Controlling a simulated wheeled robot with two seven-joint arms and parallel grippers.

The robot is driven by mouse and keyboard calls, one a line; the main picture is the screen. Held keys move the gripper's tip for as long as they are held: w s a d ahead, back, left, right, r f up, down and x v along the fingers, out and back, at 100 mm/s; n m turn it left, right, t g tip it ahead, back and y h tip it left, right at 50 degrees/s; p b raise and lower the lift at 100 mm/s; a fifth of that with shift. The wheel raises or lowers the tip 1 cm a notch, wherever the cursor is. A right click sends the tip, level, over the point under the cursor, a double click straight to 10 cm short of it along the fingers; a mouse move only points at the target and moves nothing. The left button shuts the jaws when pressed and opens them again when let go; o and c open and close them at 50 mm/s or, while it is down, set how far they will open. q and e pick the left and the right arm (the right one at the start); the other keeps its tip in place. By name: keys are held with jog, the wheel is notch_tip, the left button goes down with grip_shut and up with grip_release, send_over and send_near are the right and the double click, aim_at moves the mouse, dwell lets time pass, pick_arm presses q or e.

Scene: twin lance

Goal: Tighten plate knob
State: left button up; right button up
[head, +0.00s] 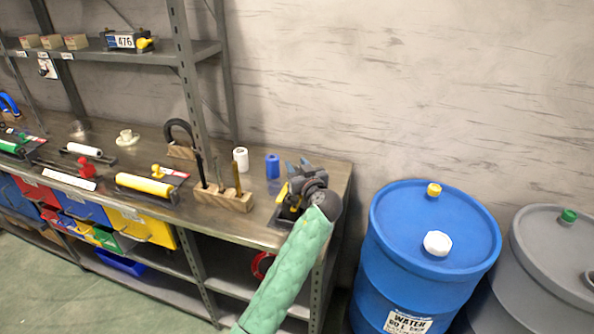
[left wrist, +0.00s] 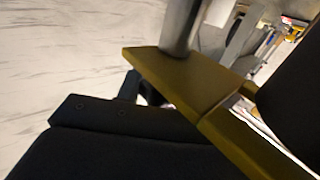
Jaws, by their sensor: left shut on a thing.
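My left gripper (head: 302,178), on the arm with the green sleeve, is at the right end of the workbench. It is shut on a yellow part (head: 283,194) of a dark fixture (head: 284,215) that stands near the bench's front corner. The gripper hides much of this fixture. In the left wrist view a flat yellow piece (left wrist: 185,83) lies between the dark fingers, with a grey post (left wrist: 183,25) rising from it. I cannot tell whether this yellow piece is the plate knob. My right gripper is not in view.
A wooden block (head: 222,199) with upright tools and a blue cylinder (head: 272,166) stand left of the gripper. A shelf post (head: 190,85) rises behind the block. A blue drum (head: 425,240) and a grey drum (head: 550,245) stand right of the bench.

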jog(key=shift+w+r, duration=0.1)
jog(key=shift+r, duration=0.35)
pick_arm(q)
jog(key=o, duration=1)
